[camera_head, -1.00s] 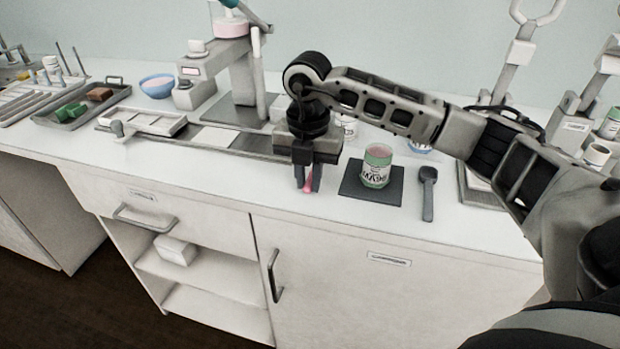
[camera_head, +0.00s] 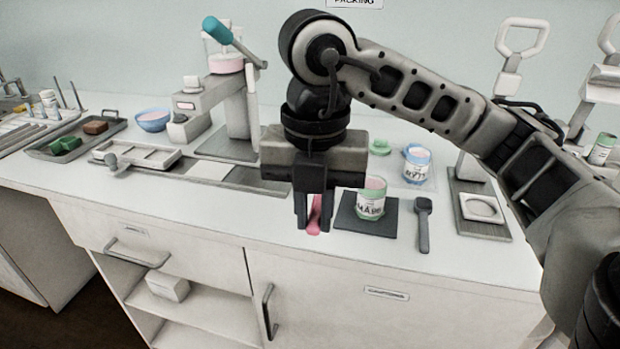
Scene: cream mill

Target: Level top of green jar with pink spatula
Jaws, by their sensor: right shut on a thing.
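The green jar (camera_head: 370,200) stands upright on a dark square mat (camera_head: 352,222) near the front of the counter. It has a green rim, a printed label and pinkish contents at the top. My right gripper (camera_head: 314,222) is shut on the pink spatula (camera_head: 315,214), just left of the jar and apart from it. The spatula points down between the fingers, and its upper part is hidden by the gripper. My left gripper is not in view.
A dark scoop (camera_head: 423,226) lies right of the mat. A blue-rimmed jar (camera_head: 416,165) and a green lid (camera_head: 381,147) are behind. A press-like machine (camera_head: 232,115) and a metal tray (camera_head: 135,158) are on the left. A scale-like stand (camera_head: 482,210) is on the right.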

